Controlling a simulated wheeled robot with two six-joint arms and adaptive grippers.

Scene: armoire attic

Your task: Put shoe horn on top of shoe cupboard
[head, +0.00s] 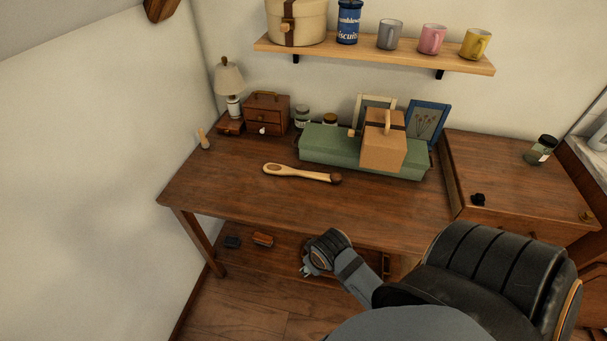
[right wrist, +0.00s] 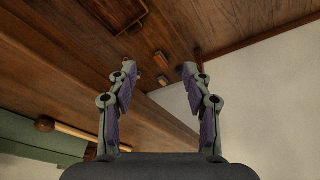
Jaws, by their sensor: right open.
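A long light-wood tool with an oval hollow end and a dark knob, which looks like the shoe horn (head: 300,174), lies flat on the wooden table (head: 230,180), in front of the green box. It also shows in the right wrist view (right wrist: 90,137). My right gripper (head: 308,270) is in front of and below the table's front edge, apart from the shoe horn. Its two fingers (right wrist: 160,95) are spread and empty. A wooden cupboard (head: 510,165) stands right of the table; I cannot tell if it is the shoe cupboard. My left gripper is out of view.
A green box (head: 320,142) carries a tan box (head: 384,150). A lamp (head: 230,82) and small drawer chest (head: 267,112) stand at the back left. Brushes (head: 262,239) lie on the low shelf.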

